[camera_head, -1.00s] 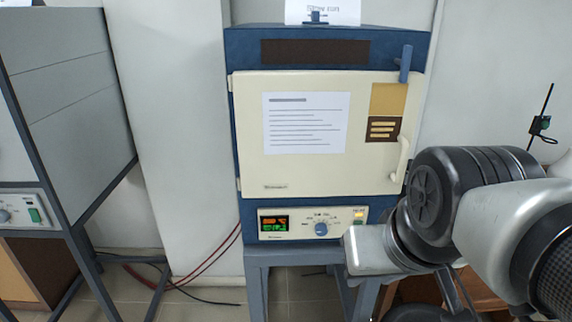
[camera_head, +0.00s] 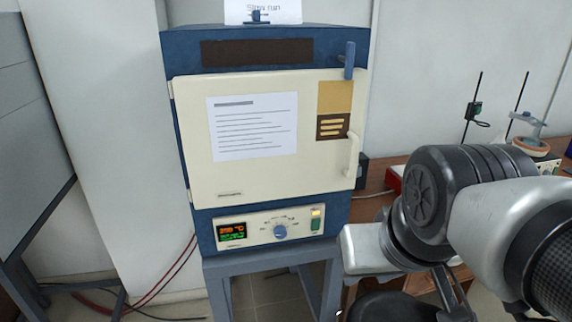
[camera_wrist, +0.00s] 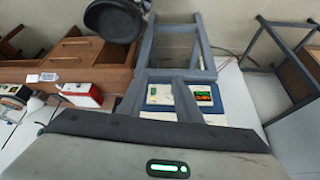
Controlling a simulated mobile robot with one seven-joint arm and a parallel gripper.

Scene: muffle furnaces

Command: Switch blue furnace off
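The blue furnace (camera_head: 265,125) has a cream door, shut, with a paper sheet on it. Its lower control panel (camera_head: 258,236) carries a lit display (camera_head: 232,232), a blue knob (camera_head: 280,232), a green switch (camera_head: 315,225) and a glowing amber lamp (camera_head: 316,212). The panel also shows upside down in the wrist view, with the green switch at its left end and the display (camera_wrist: 203,95) at its right. My gripper (camera_wrist: 160,80) appears open and empty, its two grey fingers apart. It is right of the panel in the head view, not touching it.
The furnace stands on a blue-grey metal stand (camera_head: 275,257). A wooden bench (camera_head: 385,175) with lab equipment is at the right. A dark round stool seat (camera_wrist: 115,20) shows in the wrist view. Another grey unit (camera_head: 30,110) stands at the left. Cables lie on the floor.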

